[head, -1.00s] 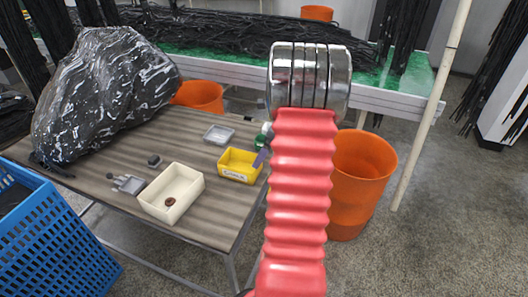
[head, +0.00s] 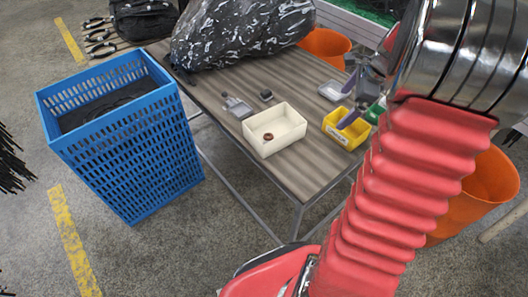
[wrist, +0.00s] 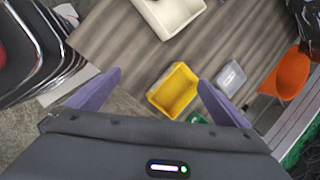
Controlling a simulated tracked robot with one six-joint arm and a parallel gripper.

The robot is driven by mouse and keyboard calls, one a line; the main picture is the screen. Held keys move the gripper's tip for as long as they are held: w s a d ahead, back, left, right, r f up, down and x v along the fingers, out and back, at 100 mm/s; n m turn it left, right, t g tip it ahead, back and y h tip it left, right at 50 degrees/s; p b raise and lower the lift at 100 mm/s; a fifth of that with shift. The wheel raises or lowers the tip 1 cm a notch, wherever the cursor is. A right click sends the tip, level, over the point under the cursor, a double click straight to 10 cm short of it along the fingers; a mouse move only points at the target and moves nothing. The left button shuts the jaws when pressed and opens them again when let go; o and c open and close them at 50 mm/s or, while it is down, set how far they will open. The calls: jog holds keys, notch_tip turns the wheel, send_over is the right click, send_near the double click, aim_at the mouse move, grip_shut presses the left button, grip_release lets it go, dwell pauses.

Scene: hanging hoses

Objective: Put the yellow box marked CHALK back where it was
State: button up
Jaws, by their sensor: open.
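The yellow box (head: 347,138) is an open, empty-looking bin with a white label on its front. The label is too small to read. It stands on the wooden table near its right edge; the wrist view also shows it (wrist: 174,91). My gripper (head: 345,101) has purple fingers and is open. In the head view its fingers overlap the box; I cannot tell whether they touch it. In the wrist view the box lies between the spread fingers of my gripper (wrist: 160,77), closer to the right one.
A cream bin (head: 276,130) with a small brown ring stands left of the yellow box. A grey tray (head: 332,92) and small grey parts (head: 237,106) lie on the table (head: 312,172). A blue crate (head: 125,135) stands at left, orange buckets (head: 325,46) behind and right.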

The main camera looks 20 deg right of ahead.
jog(key=s+a+r+n, duration=0.2)
jog(key=a+r+n, duration=0.3)
jog(key=a, duration=0.5)
jog(key=s+a+r+n, duration=0.1)
jog(key=a+r+n, duration=0.3)
jog(key=a+n, duration=0.45)
jog(key=s+a+r+n+t+h, duration=0.1)
jog(key=s+a+n, duration=1)
jog(key=a, duration=0.4)
jog(key=shift+s+n+t, duration=0.35)
jog(key=shift+n+t, duration=0.05)
jog(key=shift+n, duration=0.05)
jog(key=shift+r, duration=0.1)
jog(key=shift+c, duration=0.5)
